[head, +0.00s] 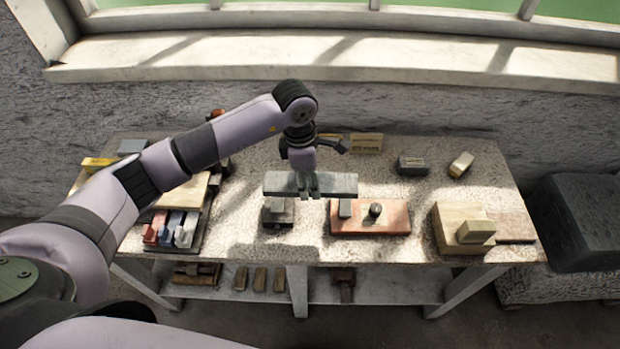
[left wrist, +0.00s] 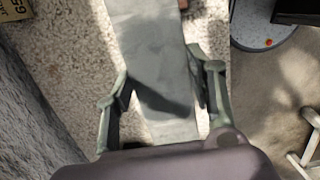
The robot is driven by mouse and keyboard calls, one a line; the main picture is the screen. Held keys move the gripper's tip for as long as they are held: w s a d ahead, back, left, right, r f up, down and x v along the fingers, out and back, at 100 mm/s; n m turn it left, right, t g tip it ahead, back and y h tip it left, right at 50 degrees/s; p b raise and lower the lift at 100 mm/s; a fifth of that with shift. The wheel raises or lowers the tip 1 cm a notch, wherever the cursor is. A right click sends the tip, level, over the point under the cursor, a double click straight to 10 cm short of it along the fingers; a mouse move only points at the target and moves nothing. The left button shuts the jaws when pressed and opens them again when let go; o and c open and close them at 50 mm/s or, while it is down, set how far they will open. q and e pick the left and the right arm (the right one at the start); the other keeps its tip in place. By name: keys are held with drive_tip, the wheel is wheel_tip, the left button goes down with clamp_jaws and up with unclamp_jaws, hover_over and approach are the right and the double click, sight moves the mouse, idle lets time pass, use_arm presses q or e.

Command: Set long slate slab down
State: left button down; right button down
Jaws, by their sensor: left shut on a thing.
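The long slate slab (head: 340,184) is a flat grey bar, lying level from left to right near the middle of the table in the head view. My left gripper (head: 308,190) is shut on it around its middle, fingers pointing down. In the left wrist view the slab (left wrist: 150,50) runs lengthwise between the two fingers of the left gripper (left wrist: 160,95). I cannot tell from these views how far the slab is above the table. My right gripper is not in view.
The speckled table (head: 290,245) holds a small dark block (head: 278,212) just below the slab in the picture. A reddish slab (head: 400,224) with two small dark pieces lies to the right. A tan block (head: 455,240) stands farther right. Several coloured blocks fill a tray (head: 160,245) at left.

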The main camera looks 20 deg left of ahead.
use_arm(q)
drive_tip(key=shift+f+b, duration=2.2)
drive_tip(key=shift+f, duration=0.5)
drive_tip(key=shift+b, duration=0.45)
drive_tip(key=shift+f+b, duration=0.65)
drive_tip(key=shift+b, duration=0.1)
drive_tip(key=c, duration=1.1)
unclamp_jaws()
drive_tip(key=o, duration=0.4)
drive_tip(key=shift+s, duration=0.1)
drive_tip(key=shift+o, duration=0.3)
drive_tip(key=shift+f, duration=0.15)
drive_tip(key=shift+r, duration=0.2)
